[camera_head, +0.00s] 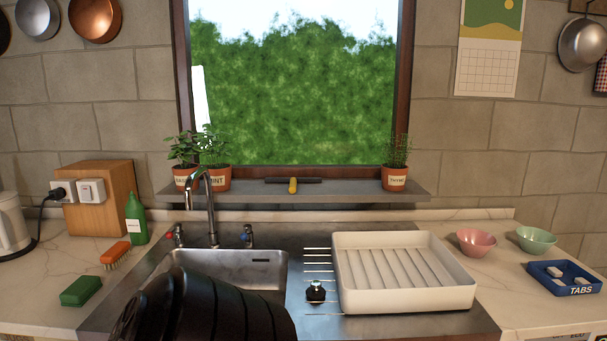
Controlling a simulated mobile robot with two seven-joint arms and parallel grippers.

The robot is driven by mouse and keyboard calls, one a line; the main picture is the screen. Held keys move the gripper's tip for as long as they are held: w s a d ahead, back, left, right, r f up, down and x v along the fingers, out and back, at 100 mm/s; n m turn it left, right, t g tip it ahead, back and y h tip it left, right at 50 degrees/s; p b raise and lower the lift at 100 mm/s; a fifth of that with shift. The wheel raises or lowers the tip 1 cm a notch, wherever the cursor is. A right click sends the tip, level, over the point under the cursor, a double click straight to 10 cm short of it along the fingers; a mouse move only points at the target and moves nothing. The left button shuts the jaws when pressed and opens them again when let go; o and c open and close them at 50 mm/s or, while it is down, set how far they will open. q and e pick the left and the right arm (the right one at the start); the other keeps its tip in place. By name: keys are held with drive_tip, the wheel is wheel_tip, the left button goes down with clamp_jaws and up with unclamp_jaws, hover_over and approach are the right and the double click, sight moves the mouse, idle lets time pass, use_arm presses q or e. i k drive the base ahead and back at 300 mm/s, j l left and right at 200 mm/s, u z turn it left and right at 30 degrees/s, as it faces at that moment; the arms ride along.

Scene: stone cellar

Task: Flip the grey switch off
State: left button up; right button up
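A pale grey-white switch plate (91,191) is on the front of a wooden block (110,208) at the left of the counter. It sits just right of a socket (63,190) with a black plug and cable in it. The rocker's position is too small to tell. No gripper fingers show in the head view. A large black ribbed shape at the bottom, in front of the sink, shows no fingertips. Nothing touches the switch.
A green bottle (136,218), an orange brush (115,254) and a green sponge (81,290) stand or lie near the block. A white kettle (12,224) is at the left edge. Right of the block are the tap (210,210), sink (262,270) and white drying tray (410,302).

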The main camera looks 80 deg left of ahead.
sight(86, 193)
drive_tip(key=u, duration=3.75)
drive_tip(key=z, duration=1.55)
drive_tip(key=i+j, duration=0.1)
drive_tip(key=j, duration=1.6)
drive_tip(key=i, duration=0.05)
